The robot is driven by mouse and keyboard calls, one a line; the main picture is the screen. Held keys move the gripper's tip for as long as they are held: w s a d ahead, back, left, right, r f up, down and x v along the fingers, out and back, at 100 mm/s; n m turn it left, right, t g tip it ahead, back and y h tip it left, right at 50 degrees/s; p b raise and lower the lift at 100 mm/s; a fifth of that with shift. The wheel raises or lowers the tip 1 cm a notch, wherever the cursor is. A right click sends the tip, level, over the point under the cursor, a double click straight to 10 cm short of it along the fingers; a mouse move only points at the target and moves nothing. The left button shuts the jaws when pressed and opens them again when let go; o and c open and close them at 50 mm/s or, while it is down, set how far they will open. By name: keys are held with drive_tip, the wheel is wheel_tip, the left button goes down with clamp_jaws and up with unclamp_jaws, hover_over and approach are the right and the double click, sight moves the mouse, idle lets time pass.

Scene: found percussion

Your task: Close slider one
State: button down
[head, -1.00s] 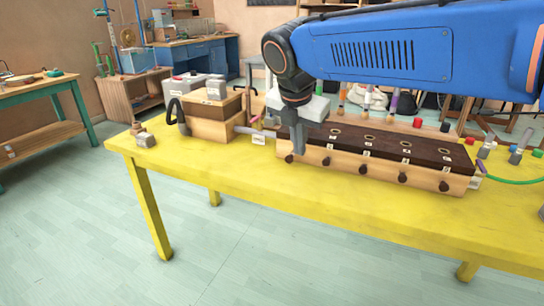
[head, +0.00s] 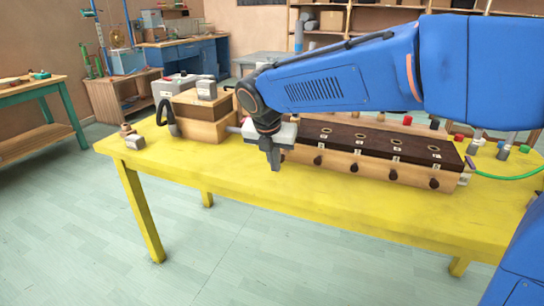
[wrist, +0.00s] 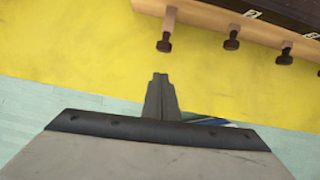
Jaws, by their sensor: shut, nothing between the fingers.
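The long wooden box with a dark top (head: 375,140) has a row of dark knobs along its front. Slider one's knob (wrist: 163,42) is the leftmost in the wrist view, left of the knob by the label 2 (wrist: 231,43). It stands farther out from the box front than its neighbours. In the head view my gripper hides it. My gripper (head: 275,168) points down in front of the box's left end. Its fingers are shut and empty; in the wrist view the fingertips (wrist: 160,76) are in front of slider one's knob, with a visible gap.
The yellow table (head: 200,180) has clear room in front of the box. A wooden box with a black handle (head: 200,125) stands to the left. A green cable (head: 510,176) lies at the right.

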sight(283, 156)
drive_tip(key=shift+w+d+r, duration=0.1)
drive_tip(key=shift+w+d, duration=0.15)
drive_tip(key=shift+w, duration=0.45)
drive_tip(key=shift+w+d, duration=0.2)
drive_tip(key=shift+w, duration=0.5)
drive_tip(key=w, duration=0.1)
drive_tip(key=w+d, duration=0.1)
drive_tip(key=w, duration=0.1)
drive_tip(key=shift+w, duration=0.25)
drive_tip(key=shift+d+r, duration=0.1)
